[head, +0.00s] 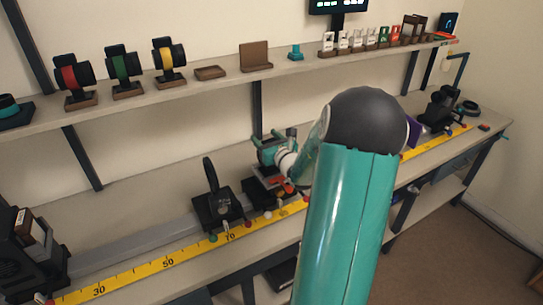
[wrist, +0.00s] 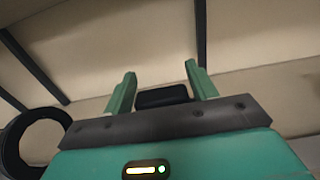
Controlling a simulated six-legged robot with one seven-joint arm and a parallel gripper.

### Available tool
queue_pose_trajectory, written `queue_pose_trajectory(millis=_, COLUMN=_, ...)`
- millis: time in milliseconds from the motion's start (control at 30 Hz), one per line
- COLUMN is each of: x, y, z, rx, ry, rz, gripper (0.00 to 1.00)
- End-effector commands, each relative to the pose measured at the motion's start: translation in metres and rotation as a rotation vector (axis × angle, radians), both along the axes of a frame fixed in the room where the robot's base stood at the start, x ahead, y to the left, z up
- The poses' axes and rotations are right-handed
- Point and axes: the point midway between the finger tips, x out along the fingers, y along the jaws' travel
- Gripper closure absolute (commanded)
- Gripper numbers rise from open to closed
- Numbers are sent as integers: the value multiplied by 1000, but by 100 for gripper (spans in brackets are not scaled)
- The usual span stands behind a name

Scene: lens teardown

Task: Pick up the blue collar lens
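I cannot make out a lens with a clearly blue collar. Lenses with a red collar (head: 67,78), a green collar (head: 122,67) and a yellow collar (head: 172,55) stand on brown bases on the shelf. A teal-blue round piece (head: 8,104) on a dark base is cut off at the shelf's left end. A purple-blue piece (head: 414,132) shows partly behind my arm on the bench. My gripper (head: 273,140) is over the bench, near the rail. In the wrist view its green fingers (wrist: 160,70) are apart, with a dark block (wrist: 163,97) between them, clear of both.
A yellow scale (head: 140,268) runs along the bench front. A black mount with an upright ring (head: 212,195) stands left of my gripper, and a dark carriage (head: 262,188) lies below it. The shelf (head: 225,85) runs above. A black ring (wrist: 35,135) shows at lower left.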

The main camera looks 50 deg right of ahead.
Motion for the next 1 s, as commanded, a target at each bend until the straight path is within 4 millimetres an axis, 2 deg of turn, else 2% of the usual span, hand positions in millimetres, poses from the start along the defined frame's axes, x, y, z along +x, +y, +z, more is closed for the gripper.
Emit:
queue_pose_trajectory(millis=33, x=0, y=0, z=0, rx=0, ry=0, rz=0, gripper=53)
queue_pose_trajectory(millis=200, x=0, y=0, z=0, rx=0, ry=0, rz=0, gripper=86)
queue_pose_trajectory(millis=267, x=0, y=0, z=0, rx=0, ry=0, rz=0, gripper=98)
queue_pose_trajectory(millis=300, x=0, y=0, z=0, rx=0, ry=0, rz=0, gripper=100)
queue_pose_trajectory(millis=667, x=0, y=0, z=5, rx=-4, ry=-2, rz=0, gripper=100)
queue_pose_trajectory(millis=767, x=0, y=0, z=13, rx=-5, ry=-2, rz=1, gripper=100)
queue_pose_trajectory(millis=900, x=0, y=0, z=33, rx=-7, ry=-3, rz=0, gripper=100)
queue_pose_trajectory(millis=1000, x=-9, y=7, z=46, rx=-7, ry=-2, rz=0, gripper=100)
